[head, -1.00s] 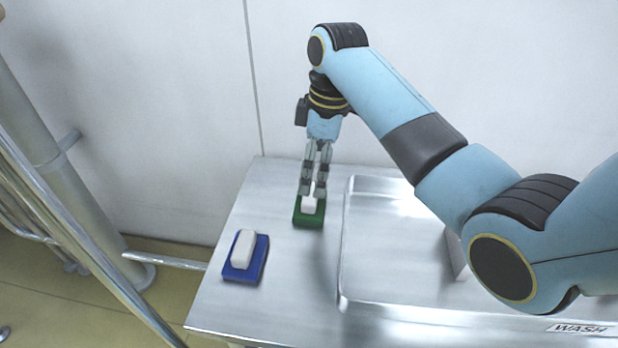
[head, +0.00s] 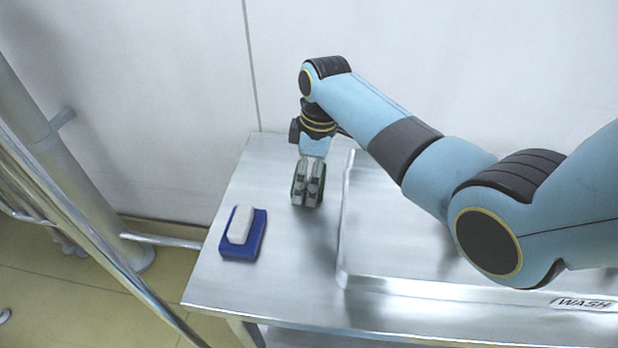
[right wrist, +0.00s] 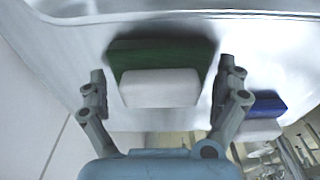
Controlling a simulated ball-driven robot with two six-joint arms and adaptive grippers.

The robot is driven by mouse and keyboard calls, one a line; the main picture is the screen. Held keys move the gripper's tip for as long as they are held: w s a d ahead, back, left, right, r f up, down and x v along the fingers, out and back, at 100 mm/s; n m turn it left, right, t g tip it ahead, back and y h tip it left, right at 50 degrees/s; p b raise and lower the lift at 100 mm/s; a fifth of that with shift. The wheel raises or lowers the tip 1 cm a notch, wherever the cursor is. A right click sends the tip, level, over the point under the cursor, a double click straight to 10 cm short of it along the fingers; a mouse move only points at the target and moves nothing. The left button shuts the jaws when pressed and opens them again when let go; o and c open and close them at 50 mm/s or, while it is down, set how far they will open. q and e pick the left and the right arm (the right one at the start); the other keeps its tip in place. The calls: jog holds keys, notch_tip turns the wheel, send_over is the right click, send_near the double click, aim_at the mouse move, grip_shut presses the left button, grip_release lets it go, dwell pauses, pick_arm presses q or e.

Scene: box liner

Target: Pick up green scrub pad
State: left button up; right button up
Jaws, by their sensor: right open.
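The green scrub pad (right wrist: 163,57) with its white block-shaped grip (right wrist: 160,89) lies on the steel table, seen in the right wrist view. My right gripper (right wrist: 161,72) is open, with one finger on each side of the pad and its white grip and a gap on both sides. In the head view the right gripper (head: 308,192) points down over the pad and hides most of it; only thin green edges show. My left gripper is not in view.
A blue pad (head: 243,246) with a white grip lies on the steel table (head: 275,300), left of and nearer than the green one. A recessed basin (head: 400,250) lies to the right, with a WASH label (head: 583,303) at its front. A wall stands behind.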

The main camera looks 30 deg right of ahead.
aim_at(309, 160)
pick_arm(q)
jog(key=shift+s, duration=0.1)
pick_arm(e)
jog(key=c, duration=0.4)
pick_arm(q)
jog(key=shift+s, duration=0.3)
pick_arm(e)
jog(key=c, duration=0.5)
jog(key=shift+c, duration=0.2)
jog(key=shift+r, duration=0.5)
notch_tip(309, 160, up, 3)
jog(key=shift+f+p, duration=0.1)
jog(key=shift+p, duration=0.4)
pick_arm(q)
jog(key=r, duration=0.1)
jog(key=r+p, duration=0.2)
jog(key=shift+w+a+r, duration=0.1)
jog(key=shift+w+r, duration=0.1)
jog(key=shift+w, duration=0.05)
pick_arm(e)
jog(key=s+d+r, duration=0.1)
jog(key=s+r, duration=0.1)
jog(key=s, duration=0.1)
jog(key=s+d+r, duration=0.2)
jog(key=s+r, duration=0.1)
jog(key=s, duration=0.1)
jog(key=s+d+r, duration=0.2)
jog(key=s, duration=0.1)
jog(key=shift+s+d+r, duration=0.15)
jog(key=shift+d, duration=0.1)
